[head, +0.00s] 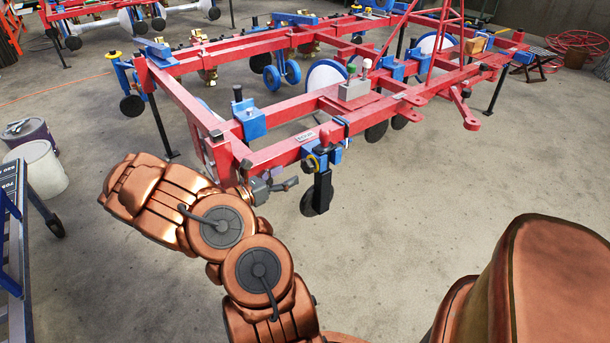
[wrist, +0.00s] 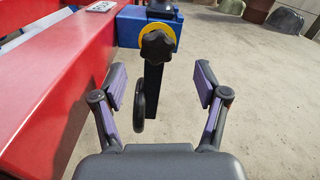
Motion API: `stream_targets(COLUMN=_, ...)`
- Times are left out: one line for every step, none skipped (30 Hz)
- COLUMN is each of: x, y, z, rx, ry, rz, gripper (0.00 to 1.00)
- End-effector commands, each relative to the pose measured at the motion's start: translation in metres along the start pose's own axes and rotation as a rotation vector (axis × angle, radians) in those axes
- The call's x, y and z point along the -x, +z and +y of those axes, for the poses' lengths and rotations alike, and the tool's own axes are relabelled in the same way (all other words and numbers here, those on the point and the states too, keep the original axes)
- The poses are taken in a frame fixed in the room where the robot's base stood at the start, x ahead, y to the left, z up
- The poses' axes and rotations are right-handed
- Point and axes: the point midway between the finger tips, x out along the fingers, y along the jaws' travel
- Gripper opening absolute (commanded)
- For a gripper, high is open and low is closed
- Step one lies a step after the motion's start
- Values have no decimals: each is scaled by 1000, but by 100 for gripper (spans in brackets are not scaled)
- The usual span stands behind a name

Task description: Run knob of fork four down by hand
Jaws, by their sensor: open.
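In the wrist view a black lobed knob (wrist: 157,49) with a yellow disc behind it sits on the front of a black upright fork (wrist: 153,88). A blue bracket (wrist: 131,24) joins it to the red beam. In the head view a fork (head: 322,188) with a knob (head: 310,162) hangs at the near end of the red frame, with a dark wheel below. My gripper (wrist: 162,84) is open and empty, its purple-padded fingers on either side of the fork's line, short of the knob and below it. In the head view my gripper (head: 283,185) is beside the frame's near beam.
The red beam (wrist: 45,90) runs close along the left of my gripper in the wrist view. In the head view a white bucket (head: 38,168) and a blue ladder (head: 14,250) stand at the left.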

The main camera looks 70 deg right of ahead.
Motion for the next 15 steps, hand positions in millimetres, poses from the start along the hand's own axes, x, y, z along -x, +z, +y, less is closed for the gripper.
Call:
stream_targets(x=-1, y=-6, z=2, rx=10, ry=5, rz=-2, gripper=73)
stream_targets(x=-2, y=-7, z=3, rx=14, ry=8, rz=-3, gripper=73)
stream_targets(x=-3, y=-8, z=4, rx=17, ry=9, rz=-3, gripper=73)
stream_targets(x=-4, y=-8, z=4, rx=18, ry=10, rz=-3, gripper=73)
stream_targets(x=-6, y=-8, z=4, rx=18, ry=10, rz=-3, gripper=73)
stream_targets(x=-9, y=-8, z=4, rx=18, ry=9, rz=-3, gripper=73)
stream_targets(x=-12, y=-8, z=4, rx=18, ry=9, rz=-3, gripper=73)
stream_targets(x=-15, y=-8, z=4, rx=18, ry=8, rz=-3, gripper=73)
stream_targets(x=-19, y=-8, z=4, rx=18, ry=9, rz=-3, gripper=73)
stream_targets(x=-23, y=-8, z=4, rx=18, ry=9, rz=-3, gripper=73)
stream_targets(x=-27, y=-8, z=3, rx=18, ry=7, rz=-3, gripper=73)
stream_targets(x=-33, y=-8, z=3, rx=17, ry=7, rz=-3, gripper=73)
stream_targets(x=-37, y=-8, z=4, rx=17, ry=8, rz=-4, gripper=73)
stream_targets(x=-41, y=-8, z=3, rx=17, ry=7, rz=-4, gripper=73)
stream_targets(x=-46, y=-8, z=3, rx=17, ry=7, rz=-4, gripper=73)
